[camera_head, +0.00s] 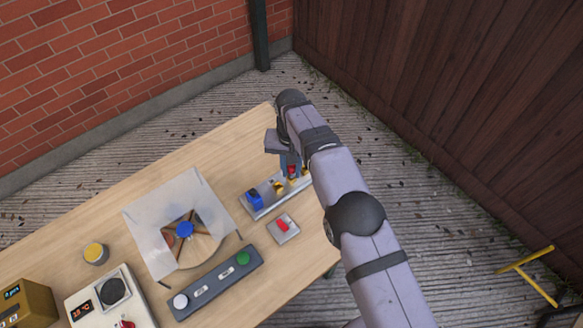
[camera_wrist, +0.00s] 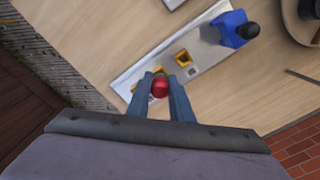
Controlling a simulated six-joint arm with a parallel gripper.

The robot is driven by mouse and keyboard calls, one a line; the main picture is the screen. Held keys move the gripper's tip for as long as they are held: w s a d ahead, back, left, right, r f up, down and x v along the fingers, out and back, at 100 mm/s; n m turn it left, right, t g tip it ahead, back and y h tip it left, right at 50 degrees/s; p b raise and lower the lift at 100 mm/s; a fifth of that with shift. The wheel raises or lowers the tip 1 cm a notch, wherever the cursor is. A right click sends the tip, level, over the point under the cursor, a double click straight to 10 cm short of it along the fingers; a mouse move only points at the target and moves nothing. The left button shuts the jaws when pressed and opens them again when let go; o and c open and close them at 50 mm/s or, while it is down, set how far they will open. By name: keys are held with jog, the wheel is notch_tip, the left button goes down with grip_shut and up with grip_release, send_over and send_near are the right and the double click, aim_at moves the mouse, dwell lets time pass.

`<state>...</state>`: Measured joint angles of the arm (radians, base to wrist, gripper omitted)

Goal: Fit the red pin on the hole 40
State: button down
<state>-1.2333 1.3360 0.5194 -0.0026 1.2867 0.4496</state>
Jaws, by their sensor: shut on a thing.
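My gripper (camera_wrist: 160,85) is shut on a red pin (camera_wrist: 160,89), whose round red end shows between the fingers in the wrist view. In the head view the red pin (camera_head: 292,170) shows as a small red patch at my gripper (camera_head: 289,164). The pin is over a grey metal plate (camera_wrist: 205,52) with several yellow square pieces (camera_wrist: 182,58) and a blue block (camera_wrist: 235,28) at one end. The pin's lower end is hidden, so I cannot tell whether it touches the plate. No hole number is readable.
Beside the plate lies a small grey plate (camera_head: 291,235) with a red piece (camera_head: 282,226). Bare tabletop lies behind the plate.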

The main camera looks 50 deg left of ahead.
jog(key=shift+f, duration=0.25)
dwell(0.4)
jog(key=c, duration=1)
grip_release()
jog(key=shift+r, duration=0.1)
jog(key=shift+r+p, duration=2.25)
jog(key=shift+r, duration=1.35)
jog(key=shift+w, duration=0.1)
